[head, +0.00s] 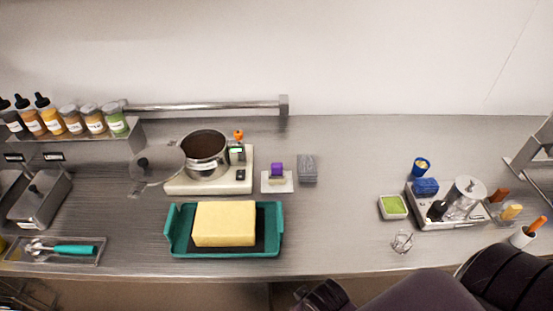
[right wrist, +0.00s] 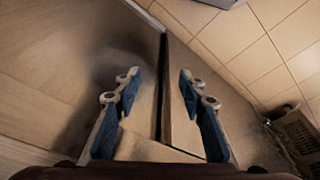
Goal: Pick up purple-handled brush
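A small purple item (head: 277,169) stands on a white plate (head: 276,187) at the middle of the steel counter in the head view. It is too small to tell whether it is the purple-handled brush, and no other purple handle shows. My right gripper (right wrist: 159,76) is open in the right wrist view, with blue pads on its fingers and nothing between them. It faces brown panels and a tiled floor, away from the counter's objects. My right arm crosses the bottom right of the head view. My left gripper is not in view.
A teal tray (head: 176,247) with a yellow block (head: 224,222) sits at the counter's front. A steel pot (head: 205,170) stands on a white appliance behind it. A grey box (head: 308,168) is right of the purple item. The counter between grey box and green-filled dish (head: 393,207) is clear.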

